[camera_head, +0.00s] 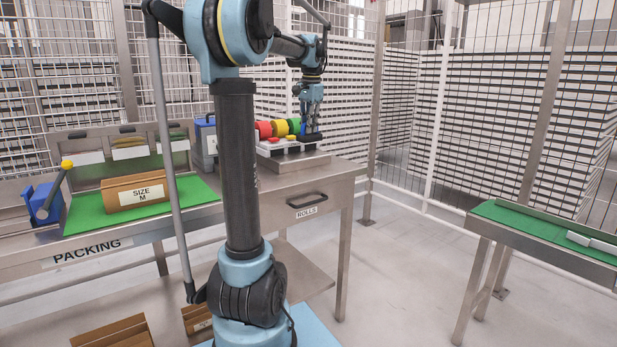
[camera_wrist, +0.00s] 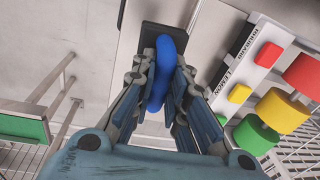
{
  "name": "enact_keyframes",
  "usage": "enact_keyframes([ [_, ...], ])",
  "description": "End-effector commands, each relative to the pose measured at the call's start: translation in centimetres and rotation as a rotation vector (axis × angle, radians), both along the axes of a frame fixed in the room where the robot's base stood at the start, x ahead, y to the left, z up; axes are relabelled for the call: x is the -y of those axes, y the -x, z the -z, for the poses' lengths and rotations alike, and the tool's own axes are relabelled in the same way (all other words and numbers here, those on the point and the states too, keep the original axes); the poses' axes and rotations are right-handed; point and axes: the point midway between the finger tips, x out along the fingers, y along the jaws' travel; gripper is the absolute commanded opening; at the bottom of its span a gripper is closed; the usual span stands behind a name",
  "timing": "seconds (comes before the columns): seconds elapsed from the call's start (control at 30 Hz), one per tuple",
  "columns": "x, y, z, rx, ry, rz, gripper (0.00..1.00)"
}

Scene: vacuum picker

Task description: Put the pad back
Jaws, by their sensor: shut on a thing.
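My gripper (camera_wrist: 165,85) is shut on a blue rounded piece (camera_wrist: 160,70) in the wrist view. A flat black plate (camera_wrist: 151,36) lies just beyond it; whether the two are one pad is not clear. In the head view my gripper (camera_head: 311,126) points down over the right end of the rolls table, with the black plate (camera_head: 313,137) under its fingertips. A pale tray (camera_head: 275,151) with a red, a yellow and a green roll (camera_head: 293,126) is just left of it. In the wrist view the red (camera_wrist: 268,54) and yellow (camera_wrist: 239,93) tabs sit on its labelled strip. Contact under the plate is hidden.
The steel rolls table (camera_head: 335,170) has bare room at its front right. A packing bench (camera_head: 190,212) with an open carton (camera_head: 118,188) stands left. A green-topped bench (camera_head: 530,222) stands right across open floor. Mesh fencing (camera_head: 490,110) runs behind.

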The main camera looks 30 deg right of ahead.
Motion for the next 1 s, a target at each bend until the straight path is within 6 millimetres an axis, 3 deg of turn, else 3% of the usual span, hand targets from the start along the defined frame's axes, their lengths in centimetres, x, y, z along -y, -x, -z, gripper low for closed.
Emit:
enact_keyframes([
  [0.17, 0.6, 0.3, 0.3, -0.001, 0.0, 0.016, 0.0],
  [0.7, 0.8, 0.5, 7.9, -0.007, 0.003, 0.09, 0.0],
  [1.0, 0.8, 0.4, 10.0, -0.007, 0.003, 0.089, 0.0],
])
